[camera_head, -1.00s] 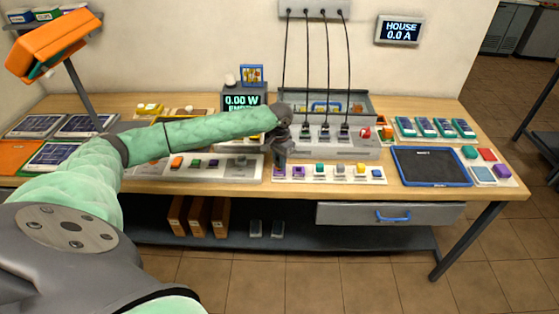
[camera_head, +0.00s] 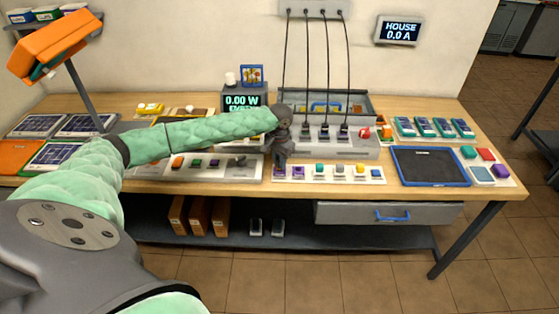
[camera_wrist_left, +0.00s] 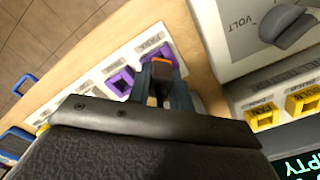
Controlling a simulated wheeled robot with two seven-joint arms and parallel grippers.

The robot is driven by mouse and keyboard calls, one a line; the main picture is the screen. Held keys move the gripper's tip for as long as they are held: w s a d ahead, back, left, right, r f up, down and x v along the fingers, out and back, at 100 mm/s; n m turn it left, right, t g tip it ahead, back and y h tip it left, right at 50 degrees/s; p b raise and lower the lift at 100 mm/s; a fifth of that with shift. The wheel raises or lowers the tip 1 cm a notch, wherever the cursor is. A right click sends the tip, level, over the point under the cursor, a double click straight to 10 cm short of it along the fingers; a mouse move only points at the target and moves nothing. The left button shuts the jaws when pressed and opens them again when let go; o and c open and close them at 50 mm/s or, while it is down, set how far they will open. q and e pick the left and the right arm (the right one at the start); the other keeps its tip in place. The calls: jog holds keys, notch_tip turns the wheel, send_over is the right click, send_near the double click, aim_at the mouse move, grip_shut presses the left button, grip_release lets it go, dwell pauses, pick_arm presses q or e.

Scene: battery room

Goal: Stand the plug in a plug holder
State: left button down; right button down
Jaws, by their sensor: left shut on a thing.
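My left gripper (camera_head: 279,160) is over the left end of a pale strip of plug holders (camera_head: 330,180) at the bench's front. In the left wrist view, the gripper (camera_wrist_left: 161,92) is shut on a small dark plug with an orange edge (camera_wrist_left: 161,62). Its fingers hide part of the plug. A purple holder (camera_wrist_left: 151,51) lies right behind the fingertips, and another purple holder (camera_wrist_left: 121,80) sits beside it. I cannot tell whether the plug touches the nearer holder. My right gripper is not in view.
Behind the strip is a grey socket unit (camera_head: 345,148) with several black cords hanging to it. A panel with switches (camera_head: 205,173) lies left of the strip. A dark blue-edged tray (camera_head: 430,167) lies to the right. Yellow blocks (camera_wrist_left: 265,115) show near the gripper in the wrist view.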

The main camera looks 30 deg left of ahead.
pick_arm(q)
jog(key=shift+f, duration=0.55)
jog(key=c, duration=1.5)
grip_release()
jog(key=shift+c, duration=0.2)
